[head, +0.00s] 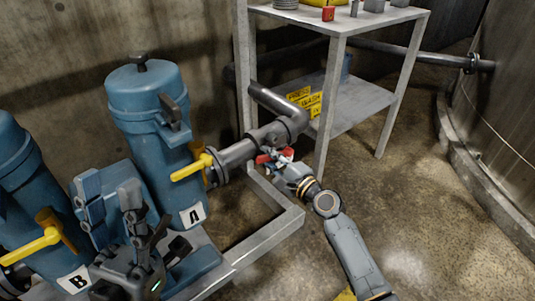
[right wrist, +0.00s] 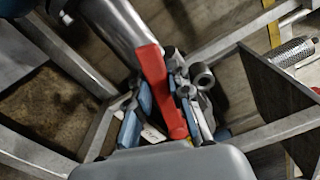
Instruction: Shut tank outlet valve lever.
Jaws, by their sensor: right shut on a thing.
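The red valve lever (head: 273,157) sits at the grey pipe fitting (head: 277,134), right of blue filter housing A. My right gripper (head: 285,160) is shut around it. In the right wrist view, the red lever (right wrist: 155,72) runs down from beside the grey pipe (right wrist: 115,25) and passes between the fingers of my right gripper (right wrist: 172,92). The valve body is partly hidden by the gripper and pipe. My left gripper (head: 111,190) is open and empty, in front of the blue housings.
Blue housings A (head: 150,95) and B (head: 20,165) have yellow levers (head: 192,168) (head: 38,243). A metal frame (head: 255,240) runs below the pipe. A shelf table (head: 350,108) stands behind it, and a large tank (head: 500,105) at right. Floor at lower right is clear.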

